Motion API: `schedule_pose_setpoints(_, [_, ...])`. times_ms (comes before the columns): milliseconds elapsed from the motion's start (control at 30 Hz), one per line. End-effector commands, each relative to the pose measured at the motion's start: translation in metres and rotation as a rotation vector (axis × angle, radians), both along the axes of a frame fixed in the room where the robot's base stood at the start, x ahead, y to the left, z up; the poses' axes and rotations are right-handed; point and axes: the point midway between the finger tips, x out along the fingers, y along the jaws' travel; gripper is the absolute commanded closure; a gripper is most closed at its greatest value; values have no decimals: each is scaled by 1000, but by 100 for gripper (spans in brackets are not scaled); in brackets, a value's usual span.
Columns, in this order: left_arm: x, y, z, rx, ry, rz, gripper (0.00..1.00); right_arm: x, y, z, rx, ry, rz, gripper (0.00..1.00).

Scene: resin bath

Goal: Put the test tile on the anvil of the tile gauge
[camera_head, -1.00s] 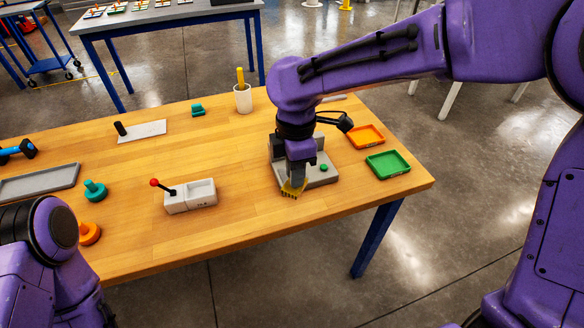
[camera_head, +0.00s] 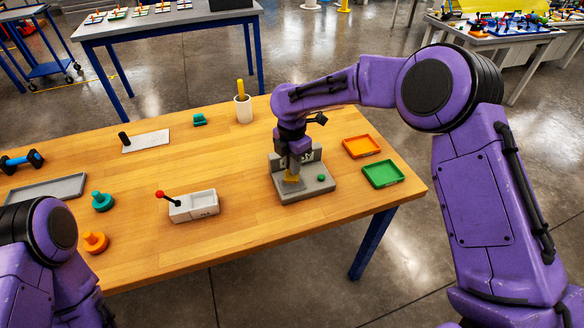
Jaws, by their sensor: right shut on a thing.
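The tile gauge (camera_head: 313,187) is a grey block with a raised back plate and a green button, near the right end of the wooden table. My right gripper (camera_head: 293,174) points down over the left part of the gauge. It is shut on the small yellow test tile (camera_head: 291,179), which shows at its fingertips just over the gauge's base. I cannot tell whether the tile touches the anvil, which the gripper and tile largely hide. Only part of my left arm shows at the lower left; its gripper is out of view.
Orange tray (camera_head: 362,146) and green tray (camera_head: 383,173) lie right of the gauge. A white box with a red-knobbed lever (camera_head: 194,206) stands to the left, a white cup (camera_head: 243,108) behind. Bare tabletop separates the lever box and gauge.

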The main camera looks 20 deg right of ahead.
Motion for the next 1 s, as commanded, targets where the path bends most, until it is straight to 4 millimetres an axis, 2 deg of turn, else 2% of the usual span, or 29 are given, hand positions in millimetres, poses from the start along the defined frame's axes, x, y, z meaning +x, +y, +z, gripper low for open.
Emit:
schedule_pose_setpoints(100, [0, 0, 5, 0, 0, 0, 57, -2, 0, -21, -1, 4, 0, 100])
schedule_pose_setpoints(167, [0, 0, 6, 0, 0, 0, 57, -2, 0, -28, -1, 3, 1, 100])
schedule_pose_setpoints(467, [0, 0, 4, 0, 0, 0, 57, -2, 0, -31, 0, 1, 0, 100])
schedule_pose_setpoints(500, [0, 0, 4, 0, 0, 0, 57, -2, 0, -32, 0, 1, 1, 79])
schedule_pose_setpoints(567, [0, 0, 4, 0, 0, 0, 57, -2, 0, -31, 0, 1, 0, 60])
schedule_pose_setpoints(600, [0, 0, 4, 0, 0, 0, 57, -2, 0, -31, 0, 1, 0, 57])
schedule_pose_setpoints(867, [0, 0, 4, 0, 0, 0, 57, -2, 0, -30, 0, 1, 0, 57])
schedule_pose_setpoints(1000, [0, 0, 1, 0, 0, 0, 57, -1, 1, -14, 1, -3, -1, 57])
